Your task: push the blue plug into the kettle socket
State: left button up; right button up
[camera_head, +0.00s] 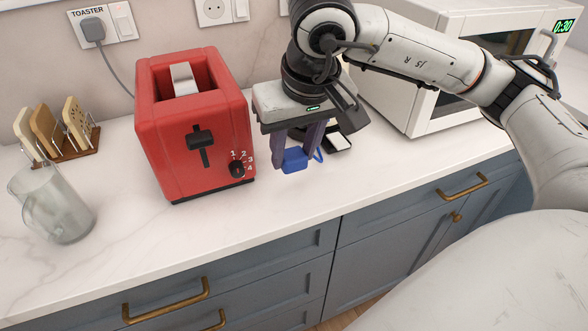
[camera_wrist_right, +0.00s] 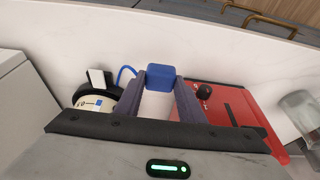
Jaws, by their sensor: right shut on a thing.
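The blue plug (camera_head: 294,160) is held between the fingertips of my right gripper (camera_head: 297,149), in front of and to the right of the toaster, apparently above the counter. In the right wrist view, the plug (camera_wrist_right: 161,76) sits at the ends of both fingers (camera_wrist_right: 161,88), with its blue cord running off to the left. An unplugged wall socket (camera_head: 213,10) is at the top edge, behind the toaster. Another wall plate is partly cut off to its right. No kettle label is visible, so I cannot tell which is the kettle socket. My left gripper is out of view.
The red toaster (camera_head: 195,128) stands left of my right gripper. Its grey plug (camera_head: 92,30) is in the labelled toaster socket. A glass jug (camera_head: 55,205) and toast rack (camera_head: 66,153) stand left; a white microwave (camera_head: 400,85) stands right. The front counter is clear.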

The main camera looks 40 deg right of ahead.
aim_at(290, 151)
jog(key=shift+r, duration=1.75)
jog(key=s+a+f+n, duration=0.1)
jog(key=a+f, duration=0.1)
jog(key=s+a+f+n, duration=0.1)
jog(key=a+f, duration=0.1)
jog(key=s+a+f, duration=0.1)
jog(key=a+f, duration=0.1)
jog(key=shift+f+n+y, duration=0.25)
jog(key=shift+n+y, duration=0.15)
